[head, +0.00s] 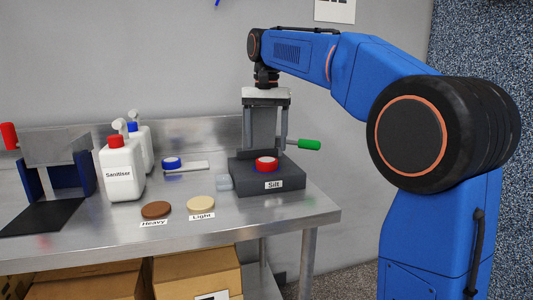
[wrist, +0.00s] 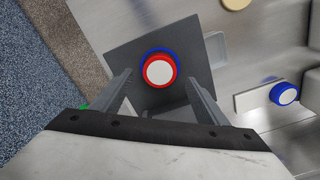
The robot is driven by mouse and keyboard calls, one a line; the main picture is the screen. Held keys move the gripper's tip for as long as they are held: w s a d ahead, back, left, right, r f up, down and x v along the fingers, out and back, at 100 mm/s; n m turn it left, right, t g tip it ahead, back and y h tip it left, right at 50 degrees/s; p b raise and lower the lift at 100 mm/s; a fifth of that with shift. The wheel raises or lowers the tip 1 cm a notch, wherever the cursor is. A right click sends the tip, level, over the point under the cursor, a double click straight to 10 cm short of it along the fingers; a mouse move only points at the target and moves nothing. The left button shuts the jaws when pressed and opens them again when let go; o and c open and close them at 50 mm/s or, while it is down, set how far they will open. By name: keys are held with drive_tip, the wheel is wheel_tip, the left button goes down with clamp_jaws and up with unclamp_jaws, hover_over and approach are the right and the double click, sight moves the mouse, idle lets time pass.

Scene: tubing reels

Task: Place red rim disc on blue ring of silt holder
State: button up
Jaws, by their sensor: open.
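The silt holder (head: 290,178) is a dark grey block labelled "Silt" on the steel bench. The red rim disc (head: 266,162), with a white top, sits low over its top face. In the wrist view the disc (wrist: 160,72) covers most of the blue ring (wrist: 158,50), which shows as a crescent along its upper edge. I cannot tell whether the disc lies fully flat on the ring. My gripper (head: 265,147) points down over the holder, its fingers apart. In the wrist view my gripper (wrist: 157,78) has one finger on each side of the disc, with visible gaps.
A green-tipped handle (head: 308,144) juts out right of my gripper. A blue-rimmed disc (head: 171,162) is left of the holder on a pale stand (head: 195,166). Brown (head: 156,209) and cream (head: 201,204) discs lie in front. Sanitiser bottles (head: 122,170) stand further left.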

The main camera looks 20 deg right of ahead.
sight(267, 160)
wheel_tip(267, 160, up, 7)
drive_tip(key=shift+f, duration=0.15)
idle(0.4)
